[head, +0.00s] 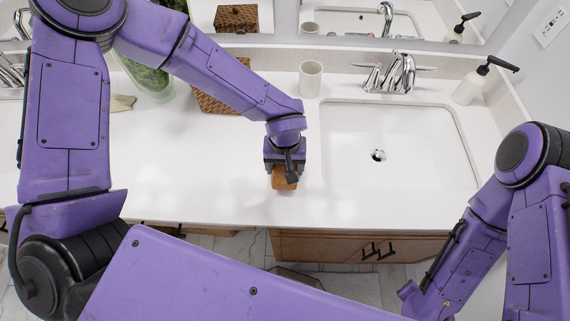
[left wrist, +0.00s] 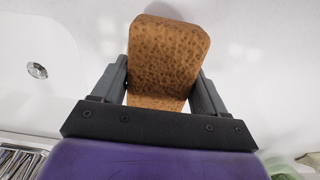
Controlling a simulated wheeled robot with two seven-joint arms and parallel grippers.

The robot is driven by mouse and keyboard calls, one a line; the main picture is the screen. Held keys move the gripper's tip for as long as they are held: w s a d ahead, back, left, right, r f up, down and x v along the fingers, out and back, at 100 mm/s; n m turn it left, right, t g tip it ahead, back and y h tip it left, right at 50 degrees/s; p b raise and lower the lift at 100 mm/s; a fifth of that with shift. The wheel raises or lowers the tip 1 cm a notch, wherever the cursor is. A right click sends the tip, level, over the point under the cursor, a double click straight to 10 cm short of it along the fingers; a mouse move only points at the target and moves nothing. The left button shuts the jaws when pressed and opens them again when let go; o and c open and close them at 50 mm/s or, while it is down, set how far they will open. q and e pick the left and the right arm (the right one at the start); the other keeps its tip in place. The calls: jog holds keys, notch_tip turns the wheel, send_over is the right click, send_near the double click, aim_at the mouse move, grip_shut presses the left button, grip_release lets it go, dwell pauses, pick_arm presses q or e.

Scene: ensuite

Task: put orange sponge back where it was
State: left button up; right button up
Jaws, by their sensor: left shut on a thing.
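The orange sponge (head: 284,180) is at the white counter, just left of the sink's left rim in the head view. It has a pitted orange-brown surface and shows large in the left wrist view (left wrist: 167,60). My left gripper (head: 286,170) is shut on it, with one finger on each side of the sponge (left wrist: 163,90). I cannot tell whether the sponge touches the counter. My right arm shows at the right of the head view, but its gripper is out of view.
A white sink (head: 400,150) with a chrome faucet (head: 391,75) is to the right. A white cup (head: 310,79), a woven basket (head: 222,97), a green glass vessel (head: 150,80) and a soap dispenser (head: 470,86) stand along the back. The counter (head: 200,170) left of my gripper is clear.

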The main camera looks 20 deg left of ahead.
pick_arm(q)
jog(key=shift+w+f, duration=0.1)
jog(key=shift+f, duration=0.45)
jog(key=shift+f, duration=0.1)
jog(key=o, duration=0.9)
notch_tip(320, 180, up, 12)
jog(key=shift+r+b, duration=0.15)
jog(key=shift+b, duration=0.35)
